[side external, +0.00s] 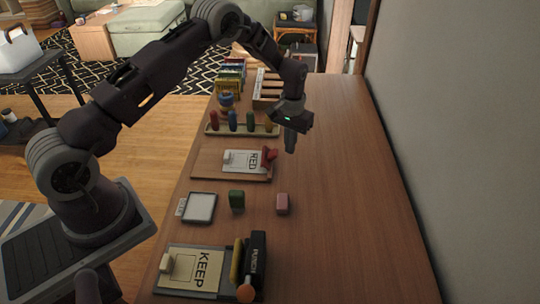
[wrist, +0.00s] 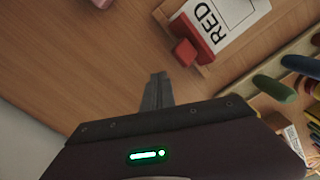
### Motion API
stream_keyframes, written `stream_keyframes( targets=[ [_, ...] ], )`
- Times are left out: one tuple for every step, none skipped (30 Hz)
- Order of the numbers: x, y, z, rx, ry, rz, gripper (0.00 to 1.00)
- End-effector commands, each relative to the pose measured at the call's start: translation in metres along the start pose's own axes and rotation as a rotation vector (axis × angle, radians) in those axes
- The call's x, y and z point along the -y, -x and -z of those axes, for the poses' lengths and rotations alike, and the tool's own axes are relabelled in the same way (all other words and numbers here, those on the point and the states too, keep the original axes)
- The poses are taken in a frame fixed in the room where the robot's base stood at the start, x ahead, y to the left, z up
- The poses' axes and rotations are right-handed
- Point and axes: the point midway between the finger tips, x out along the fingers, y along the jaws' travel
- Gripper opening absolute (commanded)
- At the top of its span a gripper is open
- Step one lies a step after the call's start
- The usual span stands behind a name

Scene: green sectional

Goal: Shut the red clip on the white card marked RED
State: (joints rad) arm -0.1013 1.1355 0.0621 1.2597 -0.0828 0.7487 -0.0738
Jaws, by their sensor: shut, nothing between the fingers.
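The white card marked RED (side external: 240,161) lies on a wooden board (side external: 205,166) in the middle of the table. It also shows in the wrist view (wrist: 235,14). The red clip (side external: 268,157) is at the card's right edge, and in the wrist view (wrist: 188,50) it sits at the end of the card by the lettering. I cannot tell whether its jaws are open or shut. My gripper (side external: 290,150) points down over the table to the right of the clip, apart from it. Its fingers (wrist: 158,78) are together and empty.
A rack of coloured pegs (side external: 240,131) stands behind the board. In front are a white-faced pad (side external: 201,207), a green block (side external: 237,199) and a pink block (side external: 282,204). Nearer are a KEEP card (side external: 190,272) and a black punch (side external: 257,262). The table's right side is clear.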

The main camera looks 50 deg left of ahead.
Motion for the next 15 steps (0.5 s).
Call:
stream_keyframes(
  targets=[
    [0.000,-0.001,0.000,0.000,0.000,0.000,0.00],
    [0.000,-0.001,0.000,0.000,0.000,0.000,0.00],
    [0.000,-0.003,0.000,0.000,0.000,0.000,0.00],
    [0.000,-0.004,0.000,0.000,0.000,0.000,0.00],
    [0.000,-0.005,0.000,0.000,0.000,0.000,0.00],
    [0.000,-0.006,0.000,0.001,0.000,0.000,0.00],
    [0.000,-0.008,0.000,0.001,0.000,0.000,0.00],
    [0.000,-0.009,0.000,0.001,0.000,0.000,0.00],
    [0.000,-0.011,0.000,0.002,0.000,0.000,0.00],
    [0.000,-0.012,0.000,0.002,0.000,0.000,0.00],
    [0.000,-0.013,0.000,0.002,0.000,0.000,0.00],
    [0.000,-0.015,0.000,0.001,0.000,0.000,0.00],
    [0.000,-0.016,0.000,0.001,0.000,0.000,0.00],
    [0.000,-0.017,0.000,0.001,0.000,0.000,0.00],
    [0.000,-0.018,0.000,0.000,0.000,0.000,0.00]
  ],
)
